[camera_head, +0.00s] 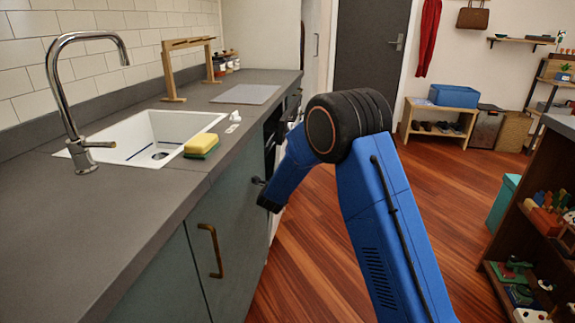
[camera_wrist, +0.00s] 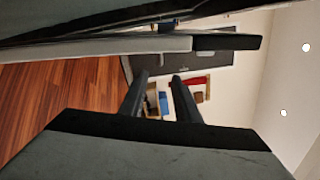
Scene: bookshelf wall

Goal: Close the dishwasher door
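The dishwasher is under the grey counter, with its dark opening (camera_head: 271,143) partly visible behind my arm. A narrow pale strip (camera_head: 275,222) beside the green cabinet front looks like part of its door; my arm hides most of it, so its exact angle cannot be told. My gripper (camera_head: 262,190) is low beside the counter front, close to this strip; contact cannot be told. In the wrist view my gripper (camera_wrist: 160,76) has two dark fingers apart with nothing between them. A pale panel with a dark end (camera_wrist: 130,44), probably the door, runs across above them.
A green cabinet (camera_head: 225,220) with a brass handle stands nearest on the left. The sink (camera_head: 140,135) and a sponge (camera_head: 201,146) are on the counter. A shelf unit (camera_head: 530,240) with toys stands at the right. The wood floor (camera_head: 310,265) between is clear.

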